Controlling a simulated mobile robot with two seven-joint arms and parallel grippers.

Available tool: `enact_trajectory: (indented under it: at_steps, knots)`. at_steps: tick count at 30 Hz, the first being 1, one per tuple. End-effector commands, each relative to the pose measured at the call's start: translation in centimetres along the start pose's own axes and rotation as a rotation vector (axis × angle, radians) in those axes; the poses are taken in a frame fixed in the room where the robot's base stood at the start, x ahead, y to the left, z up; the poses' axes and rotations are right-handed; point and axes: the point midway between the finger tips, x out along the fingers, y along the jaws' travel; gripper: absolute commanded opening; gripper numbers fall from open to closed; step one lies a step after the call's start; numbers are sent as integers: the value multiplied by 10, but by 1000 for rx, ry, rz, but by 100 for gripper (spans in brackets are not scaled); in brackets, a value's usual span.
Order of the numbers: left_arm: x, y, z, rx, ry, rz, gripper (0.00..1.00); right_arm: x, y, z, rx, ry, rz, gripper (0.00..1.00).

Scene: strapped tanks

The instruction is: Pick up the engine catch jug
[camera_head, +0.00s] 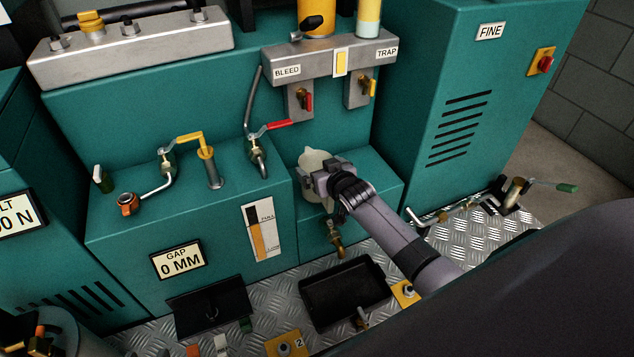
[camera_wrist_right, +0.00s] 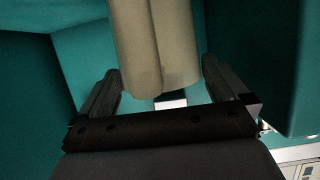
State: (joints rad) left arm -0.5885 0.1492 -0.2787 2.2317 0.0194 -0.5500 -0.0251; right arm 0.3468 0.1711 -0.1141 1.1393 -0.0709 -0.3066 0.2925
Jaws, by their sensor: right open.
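A pale, off-white jug (camera_head: 313,162) stands on the teal ledge below the BLEED and TRAP block; it is the only jug I can make out, and no label on it shows. My right gripper (camera_head: 318,181) is at the jug's front and hides part of it. In the right wrist view, a pale beige, rounded two-lobed body (camera_wrist_right: 158,50), which looks like the jug, lies between the two fingers of my right gripper (camera_wrist_right: 162,82). The fingers are open, with narrow gaps beside it. My left gripper is not in view.
The BLEED and TRAP block (camera_head: 330,62) with small valves hangs above the jug. A red-handled valve (camera_head: 268,130) is to the left. A brass tap (camera_head: 337,243) is below, over a black tray (camera_head: 345,292). The teal FINE cabinet (camera_head: 470,110) stands at right.

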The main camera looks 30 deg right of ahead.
Motion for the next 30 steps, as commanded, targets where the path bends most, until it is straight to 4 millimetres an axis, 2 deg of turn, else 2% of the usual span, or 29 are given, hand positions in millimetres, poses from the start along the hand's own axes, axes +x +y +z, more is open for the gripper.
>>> enact_trajectory:
  at_steps: [7,13,14,22,26,30]
  knots:
    - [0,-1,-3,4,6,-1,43,1,0,0,0,0,0,100]
    - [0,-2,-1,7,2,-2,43,1,0,0,0,0,0,35]
    - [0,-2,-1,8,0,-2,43,1,0,-2,0,3,0,32]
    - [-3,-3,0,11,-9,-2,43,-2,0,-8,0,4,0,32]
    - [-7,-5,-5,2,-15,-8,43,-10,0,-30,-1,6,0,32]
    - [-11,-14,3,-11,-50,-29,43,-22,0,-57,-2,7,0,32]
